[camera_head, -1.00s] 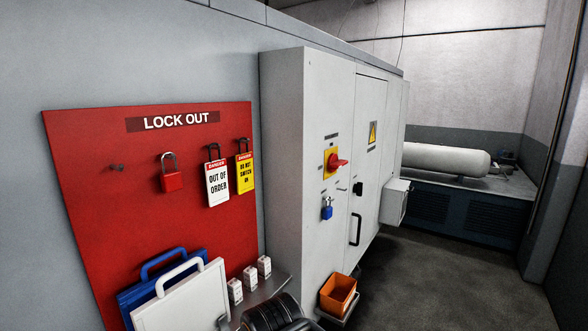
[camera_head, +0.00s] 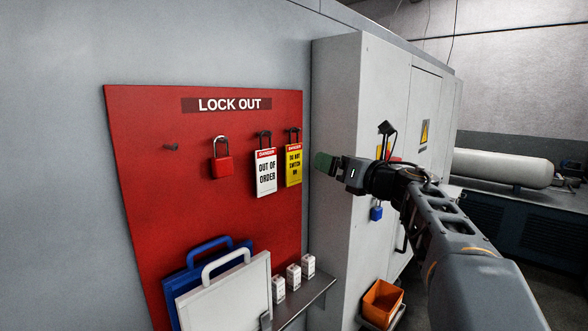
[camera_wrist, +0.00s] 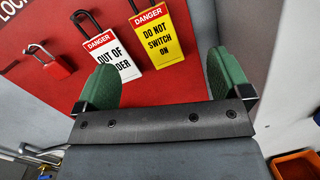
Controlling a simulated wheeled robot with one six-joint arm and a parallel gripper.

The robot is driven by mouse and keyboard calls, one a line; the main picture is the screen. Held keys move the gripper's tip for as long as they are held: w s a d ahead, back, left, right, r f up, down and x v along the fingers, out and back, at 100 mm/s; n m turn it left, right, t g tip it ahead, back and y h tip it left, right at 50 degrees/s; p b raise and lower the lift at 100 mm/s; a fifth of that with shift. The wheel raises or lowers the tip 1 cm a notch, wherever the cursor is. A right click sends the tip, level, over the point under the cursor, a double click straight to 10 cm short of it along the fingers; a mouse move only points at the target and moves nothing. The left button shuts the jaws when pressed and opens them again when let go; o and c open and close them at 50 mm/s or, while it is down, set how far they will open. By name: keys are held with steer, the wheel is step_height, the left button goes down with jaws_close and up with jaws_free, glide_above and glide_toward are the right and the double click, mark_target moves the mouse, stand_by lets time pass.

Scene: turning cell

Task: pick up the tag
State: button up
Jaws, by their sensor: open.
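Two tags hang on the red lock-out board (camera_head: 220,225). The white "OUT OF ORDER" tag (camera_head: 265,175) hangs left of the yellow "DO NOT SWITCH ON" tag (camera_head: 293,167), both from black shackles. My gripper (camera_head: 324,163) is to the right of the yellow tag, in front of the cabinet edge, apart from both tags. In the wrist view the green fingers of my gripper (camera_wrist: 162,82) are spread with nothing between them. Beyond them show the yellow tag (camera_wrist: 158,38) and the white tag (camera_wrist: 111,57), its lower left partly behind the left finger.
A red padlock (camera_head: 222,163) hangs left of the tags, beside an empty peg (camera_head: 171,147). Below are blue and white cases (camera_head: 225,300) and a shelf (camera_head: 318,290) with small white boxes (camera_head: 293,276). The grey cabinet (camera_head: 335,200) stands right; an orange bin (camera_head: 382,300) is below.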

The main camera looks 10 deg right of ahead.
mark_target(295, 159)
steer(key=w+a+n+p, duration=0.1)
steer(key=w, duration=0.1)
steer(key=w+a+n+g+p, duration=0.1)
steer(key=w+a, duration=0.1)
steer(key=w+a+f+n+g+y, duration=0.1)
steer(key=w+n, duration=0.1)
steer(key=shift+w+a+p, duration=0.1)
steer(key=shift+a+p, duration=0.15)
steer(key=shift+p, duration=0.15)
steer(key=shift+p+x, duration=1.5)
steer(key=shift+x, duration=1.45)
steer(key=shift+f, duration=0.15)
steer(key=c, duration=1)
